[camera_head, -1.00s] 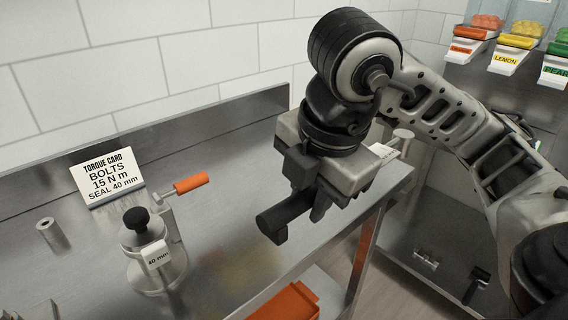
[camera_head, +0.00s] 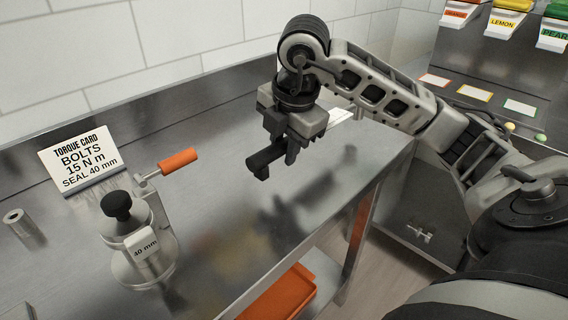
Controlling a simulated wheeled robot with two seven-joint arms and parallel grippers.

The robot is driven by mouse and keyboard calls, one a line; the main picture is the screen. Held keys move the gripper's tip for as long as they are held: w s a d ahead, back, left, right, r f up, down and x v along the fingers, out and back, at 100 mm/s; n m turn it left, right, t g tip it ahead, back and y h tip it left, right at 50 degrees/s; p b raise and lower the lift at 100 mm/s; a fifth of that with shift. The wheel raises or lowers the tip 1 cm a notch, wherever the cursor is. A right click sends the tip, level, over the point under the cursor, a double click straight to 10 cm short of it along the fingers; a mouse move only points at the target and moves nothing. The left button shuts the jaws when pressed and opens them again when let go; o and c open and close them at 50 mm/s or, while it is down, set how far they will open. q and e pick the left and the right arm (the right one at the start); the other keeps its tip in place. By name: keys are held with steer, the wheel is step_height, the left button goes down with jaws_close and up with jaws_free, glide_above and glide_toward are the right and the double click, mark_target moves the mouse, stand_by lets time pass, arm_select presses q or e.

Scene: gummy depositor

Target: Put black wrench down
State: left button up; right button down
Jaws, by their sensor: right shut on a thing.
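My right gripper (camera_head: 284,143) comes in from the right and points down over the steel bench. It is shut on the black wrench (camera_head: 262,162), whose dark blocky end sticks out to the lower left. The rest of the wrench is hidden by the jaws. The wrench appears held above the bench top (camera_head: 225,205), with a dark blurred shadow or reflection lower right of it. My left gripper is not in view.
A torque card (camera_head: 82,158) stands at the back left. A metal sleeve (camera_head: 22,225) is far left. An orange tray (camera_head: 285,295) lies below the bench edge.

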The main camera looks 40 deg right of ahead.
steer(key=shift+w+d+f, duration=0.15)
steer(key=shift+w+f, duration=0.1)
steer(key=shift+x, duration=1.95)
steer(key=c, duration=1.2)
jaws_free()
steer(key=shift+s+d, duration=0.15)
steer(key=shift+s, duration=0.05)
steer(key=p+v, duration=0.1)
steer(key=v, duration=1.1)
steer(key=shift+p, duration=0.3)
steer(key=shift+s+f, duration=0.1)
steer(key=shift+f, duration=0.05)
